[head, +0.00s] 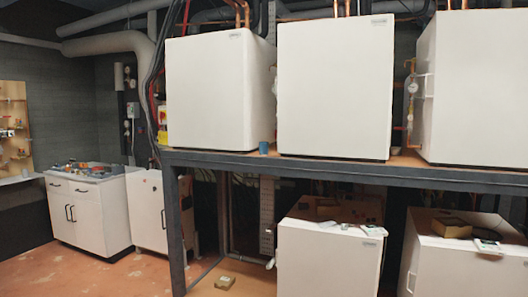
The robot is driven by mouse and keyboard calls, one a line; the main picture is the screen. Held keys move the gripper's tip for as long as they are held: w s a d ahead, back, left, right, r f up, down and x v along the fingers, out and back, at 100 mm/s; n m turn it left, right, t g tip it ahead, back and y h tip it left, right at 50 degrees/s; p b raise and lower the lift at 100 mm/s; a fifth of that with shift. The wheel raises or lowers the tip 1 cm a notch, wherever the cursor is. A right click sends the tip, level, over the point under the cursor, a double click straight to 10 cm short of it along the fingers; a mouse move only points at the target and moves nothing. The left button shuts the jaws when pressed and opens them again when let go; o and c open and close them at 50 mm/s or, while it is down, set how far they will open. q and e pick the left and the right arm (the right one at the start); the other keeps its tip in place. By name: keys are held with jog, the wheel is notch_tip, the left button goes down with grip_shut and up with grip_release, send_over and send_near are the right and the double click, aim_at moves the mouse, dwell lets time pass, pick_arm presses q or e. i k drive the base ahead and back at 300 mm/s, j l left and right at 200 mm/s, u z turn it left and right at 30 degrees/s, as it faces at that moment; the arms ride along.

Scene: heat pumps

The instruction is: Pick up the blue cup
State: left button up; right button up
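The blue cup (263,148) stands upright on the front edge of the raised rack shelf (340,170). It is in the gap between the left and the middle white heat pump units, and looks small and far off. Neither of my grippers shows in the head view.
Large white units (335,85) stand on the shelf on both sides of the cup. More white units (328,260) stand below it. A dark rack post (174,230) rises at the left. A white cabinet (88,212) stands further left. The reddish floor (75,275) is open in front.

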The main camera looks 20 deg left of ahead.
aim_at(263, 146)
jog(key=i+u, duration=0.15)
jog(key=i, duration=0.4)
jog(key=i+u, duration=0.15)
jog(key=i, duration=0.45)
jog(key=i+l+u, duration=0.1)
jog(key=i, duration=0.45)
jog(key=i+l+u, duration=0.15)
jog(key=i, duration=0.45)
jog(key=i+l+u, duration=0.15)
jog(key=i, duration=0.4)
